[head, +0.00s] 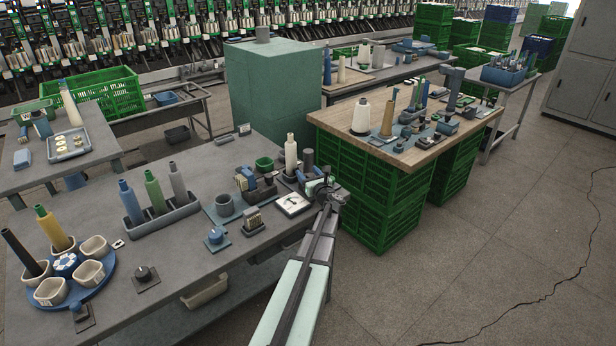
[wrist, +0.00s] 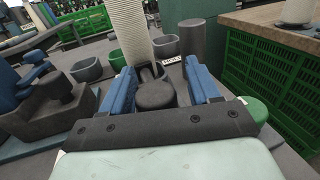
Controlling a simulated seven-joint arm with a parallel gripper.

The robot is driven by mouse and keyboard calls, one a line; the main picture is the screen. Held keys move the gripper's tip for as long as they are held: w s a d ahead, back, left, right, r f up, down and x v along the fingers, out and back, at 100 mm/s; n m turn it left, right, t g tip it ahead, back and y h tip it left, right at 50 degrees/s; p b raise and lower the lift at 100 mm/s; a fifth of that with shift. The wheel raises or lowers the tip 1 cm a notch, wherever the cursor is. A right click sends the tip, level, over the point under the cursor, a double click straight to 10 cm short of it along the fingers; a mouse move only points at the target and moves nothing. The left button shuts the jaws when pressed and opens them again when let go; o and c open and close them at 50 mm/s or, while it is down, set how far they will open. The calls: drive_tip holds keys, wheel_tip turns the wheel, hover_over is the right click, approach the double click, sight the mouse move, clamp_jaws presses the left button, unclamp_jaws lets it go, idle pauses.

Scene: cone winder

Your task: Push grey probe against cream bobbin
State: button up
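The cream bobbin (head: 291,154) stands upright on the grey bench, just beyond my gripper (head: 322,188). In the wrist view the cream bobbin (wrist: 131,34) rises above and beyond my fingers, its top out of frame. The grey probe (wrist: 154,95), with a round dark knob, lies between the two blue fingers of my gripper (wrist: 160,80). The fingers are apart, with a visible gap on the right of the knob, so my gripper looks open around it. The probe's far end appears near the bobbin's foot; I cannot tell if they touch. In the head view my gripper hides the probe.
A dark grey cylinder (wrist: 193,42) and a green cup (head: 264,163) stand near the bobbin. A white-faced gauge (head: 292,204) lies left of my gripper. Blue-and-grey fixtures (wrist: 45,95) crowd the left. Green crates (head: 375,205) under a wooden top stand to the right.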

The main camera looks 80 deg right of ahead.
drive_tip(key=shift+a, duration=0.3)
drive_tip(key=v, duration=1.3)
drive_tip(key=shift+s+a, duration=0.15)
drive_tip(key=shift+f, duration=0.1)
